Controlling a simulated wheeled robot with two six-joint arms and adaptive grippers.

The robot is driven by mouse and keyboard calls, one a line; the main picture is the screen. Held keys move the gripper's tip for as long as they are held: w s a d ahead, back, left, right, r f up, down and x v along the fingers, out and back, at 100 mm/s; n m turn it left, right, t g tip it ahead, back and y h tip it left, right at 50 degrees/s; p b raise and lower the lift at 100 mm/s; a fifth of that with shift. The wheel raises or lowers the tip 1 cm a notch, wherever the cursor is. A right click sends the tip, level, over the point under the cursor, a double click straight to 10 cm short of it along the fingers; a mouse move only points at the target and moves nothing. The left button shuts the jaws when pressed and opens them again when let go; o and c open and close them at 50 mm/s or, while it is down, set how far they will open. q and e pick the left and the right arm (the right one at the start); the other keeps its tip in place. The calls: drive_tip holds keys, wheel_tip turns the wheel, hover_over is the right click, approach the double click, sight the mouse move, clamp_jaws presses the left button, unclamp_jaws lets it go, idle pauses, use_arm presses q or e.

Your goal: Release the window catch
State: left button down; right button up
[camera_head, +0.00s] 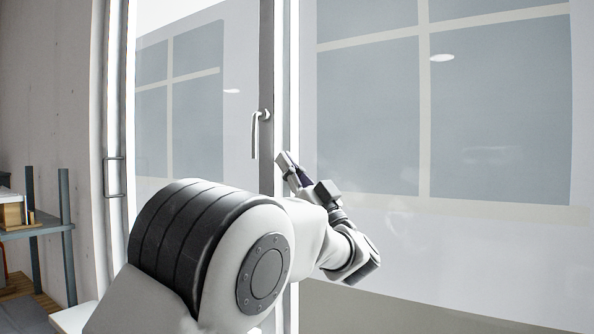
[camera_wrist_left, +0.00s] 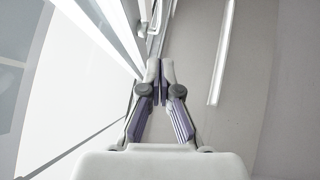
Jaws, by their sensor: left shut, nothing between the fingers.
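The window catch (camera_head: 256,138) is a slim pale handle on the dark window frame, in the middle of the head view. Its grip hangs straight down from its mount. My left gripper (camera_head: 283,160) is just below and to the right of the catch in the head view, and appears apart from it. In the left wrist view the two fingertips of the gripper (camera_wrist_left: 160,70) are together with nothing between them. A small pale fitting shows beyond the fingertips there; I cannot tell if it is the catch. My right gripper is not in view.
Large window panes (camera_head: 370,120) reach across the right side. A second, bar-shaped handle (camera_head: 115,177) is on the frame at the left. A shelf (camera_head: 40,228) with small boxes stands at the far left.

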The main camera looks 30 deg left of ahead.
sight(256, 138)
use_arm(q)
drive_tip(key=a+p, duration=0.1)
drive_tip(key=a, duration=0.1)
drive_tip(key=w+a+r, duration=0.1)
drive_tip(key=a, duration=0.1)
drive_tip(key=w+a+r+p, duration=0.1)
drive_tip(key=a, duration=0.1)
drive_tip(key=shift+a+r+p, duration=0.25)
drive_tip(key=shift+p, duration=0.05)
drive_tip(key=shift+s, duration=0.1)
drive_tip(key=shift+d+r, duration=0.1)
